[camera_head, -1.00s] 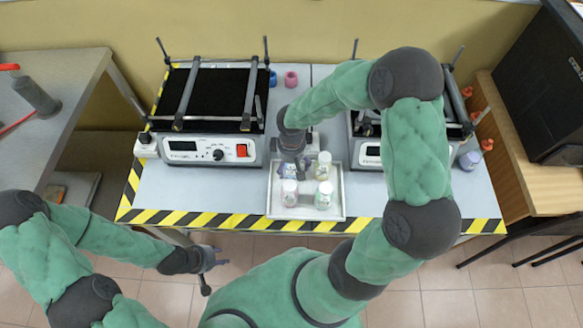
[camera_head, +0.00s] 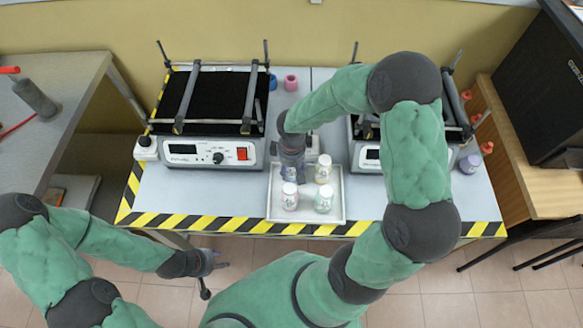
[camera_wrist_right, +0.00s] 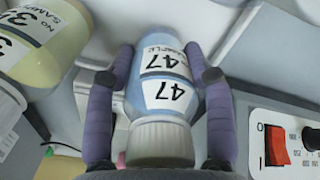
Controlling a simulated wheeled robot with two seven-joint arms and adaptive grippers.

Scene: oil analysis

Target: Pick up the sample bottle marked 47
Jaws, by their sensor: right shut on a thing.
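The sample bottle marked 47 (camera_wrist_right: 160,85) is light blue with a white ribbed cap and white labels. It fills the middle of the right wrist view. My right gripper (camera_wrist_right: 160,100) is shut on it, with a purple-padded finger along each side. In the head view my right gripper (camera_head: 291,172) is over the back left of a white tray (camera_head: 336,216) and mostly hides this bottle. I cannot tell whether the bottle is clear of the tray. My left gripper (camera_head: 212,264) is in front of the table, away from the bottles; its opening is unclear.
The tray also holds a yellowish bottle (camera_head: 323,168), a pinkish one (camera_head: 290,196) and a greenish one (camera_head: 323,199). A shaker device (camera_head: 210,152) stands left of the tray and another (camera_head: 370,155) stands right, partly behind my arm. A purple-capped bottle (camera_head: 469,163) is further right.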

